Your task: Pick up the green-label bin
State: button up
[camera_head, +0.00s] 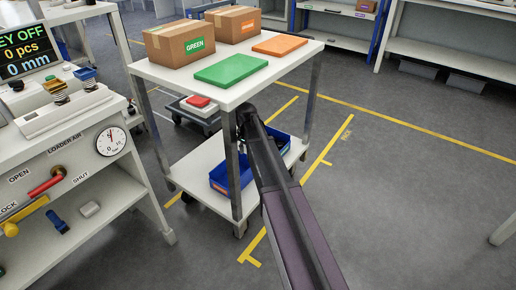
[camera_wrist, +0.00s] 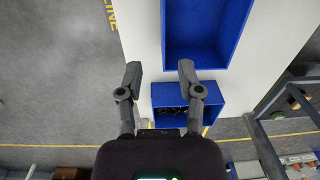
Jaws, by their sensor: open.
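In the head view, a blue bin (camera_head: 230,172) with an orange label stands on the cart's lower shelf, partly hidden by a cart leg. Another blue bin (camera_head: 276,140) shows behind my arm; its label is hidden. A cardboard box with a green GREEN label (camera_head: 180,42) stands on the cart top. In the wrist view, my gripper (camera_wrist: 160,72) is open, its fingers apart with nothing between the tips. A large empty blue bin (camera_wrist: 208,35) lies ahead to the right. A smaller-looking blue bin (camera_wrist: 207,91) with dark items shows between and beside the fingers. No label is readable there.
The cart top (camera_head: 300,57) also holds a green mat (camera_head: 231,70), an orange mat (camera_head: 280,44) and an orange-labelled box (camera_head: 233,23). My arm passes close to the cart's leg and top edge. A loader bench (camera_head: 70,140) stands left. Floor to the right is clear.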

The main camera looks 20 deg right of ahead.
jog(key=s+a+r+n+p, duration=0.2)
jog(key=s+n, duration=0.1)
jog(key=s, duration=0.5)
jog(key=s+a+r+n+p, duration=0.2)
jog(key=s+n, duration=0.2)
jog(key=s, duration=0.4)
jog(key=s+a+r+n+p, duration=0.2)
jog(key=s+r+n, duration=0.1)
jog(key=s, duration=0.5)
jog(key=shift+n+p, duration=0.3)
jog(key=shift+p, duration=0.1)
jog(key=shift+d, duration=0.15)
